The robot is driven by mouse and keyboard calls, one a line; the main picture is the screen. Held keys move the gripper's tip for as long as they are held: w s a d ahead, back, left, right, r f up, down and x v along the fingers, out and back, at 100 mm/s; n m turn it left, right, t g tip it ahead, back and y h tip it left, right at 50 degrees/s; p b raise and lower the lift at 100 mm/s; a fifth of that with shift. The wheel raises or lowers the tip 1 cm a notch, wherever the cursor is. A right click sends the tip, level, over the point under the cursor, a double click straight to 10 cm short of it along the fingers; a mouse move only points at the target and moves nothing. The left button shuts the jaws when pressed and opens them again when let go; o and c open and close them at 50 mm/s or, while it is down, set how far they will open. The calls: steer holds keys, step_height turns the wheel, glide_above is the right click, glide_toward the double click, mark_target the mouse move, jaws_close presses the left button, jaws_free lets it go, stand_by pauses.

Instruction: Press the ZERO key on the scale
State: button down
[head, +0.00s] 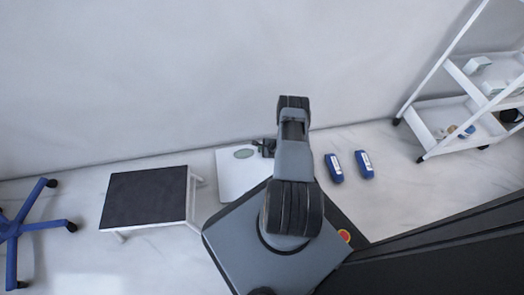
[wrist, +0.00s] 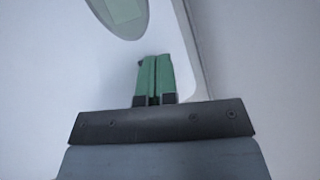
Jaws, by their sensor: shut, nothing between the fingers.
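The scale (head: 238,178) is a white flat platform on the floor near the wall, partly hidden by my arm. Its oval grey head with a pale green display (head: 243,153) shows at the far end. In the wrist view the oval head (wrist: 139,26) is cut off at the top left, and no key or ZERO label can be made out. My gripper (head: 265,147) is just right of the oval head in the head view. In the wrist view its green fingers (wrist: 155,58) are shut together with nothing between them, below and right of the oval head. Their height above the scale cannot be told.
A black-topped step stool (head: 148,197) stands left of the scale, and a blue wheeled base (head: 12,230) is at the far left. Two blue cases (head: 334,168) (head: 364,164) lie on the floor to the right. A white shelf cart (head: 435,118) stands further right.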

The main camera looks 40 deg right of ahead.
steer(key=shift+f, duration=0.15)
stand_by(0.4)
steer(key=shift+r+p, duration=0.55)
steer(key=shift+r, duration=0.2)
steer(key=shift+r, duration=0.1)
steer(key=shift+r+p, duration=2)
steer(key=shift+r, duration=0.4)
